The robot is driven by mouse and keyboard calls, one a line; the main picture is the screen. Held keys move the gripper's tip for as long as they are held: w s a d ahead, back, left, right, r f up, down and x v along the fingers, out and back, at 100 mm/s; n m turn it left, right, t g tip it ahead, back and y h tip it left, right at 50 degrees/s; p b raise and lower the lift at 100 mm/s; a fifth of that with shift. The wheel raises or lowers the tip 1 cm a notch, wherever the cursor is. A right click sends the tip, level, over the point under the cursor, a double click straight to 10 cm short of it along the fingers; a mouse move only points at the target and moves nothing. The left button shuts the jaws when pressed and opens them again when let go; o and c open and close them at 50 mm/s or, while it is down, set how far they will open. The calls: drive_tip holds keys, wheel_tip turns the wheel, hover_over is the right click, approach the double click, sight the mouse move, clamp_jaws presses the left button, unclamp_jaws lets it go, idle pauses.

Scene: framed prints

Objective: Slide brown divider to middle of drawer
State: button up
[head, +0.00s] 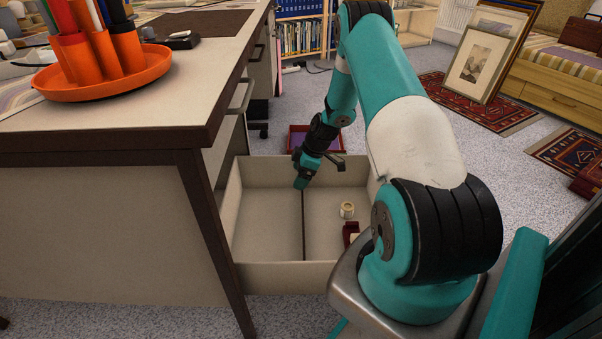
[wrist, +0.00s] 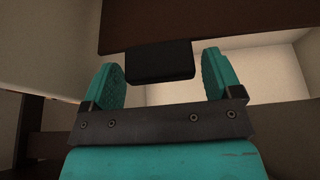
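The brown divider (head: 303,228) shows in the head view as a thin dark upright strip inside the open pale drawer (head: 282,277). It runs between the near and far walls, with bare floor to its left and small things to its right. My gripper (head: 301,184) points down at the divider's far part and hides some of it. In the wrist view my gripper (wrist: 163,82) has its two teal fingers spread, one on each side of a black block (wrist: 160,63). The block overlaps a broad brown panel (wrist: 205,22), apparently the divider. I cannot tell whether the fingers touch the block.
A small cream roll (head: 347,210) and a dark red item (head: 351,233) lie in the drawer's right part. The desk (head: 110,150) stands close on the left, with an orange tray (head: 105,75) on top. My arm hides the drawer's right side.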

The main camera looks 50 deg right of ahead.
drive_tip(key=p+v, duration=0.6)
drive_tip(key=v, duration=1.1)
drive_tip(key=shift+r, duration=0.15)
drive_tip(key=shift+s+d, duration=0.15)
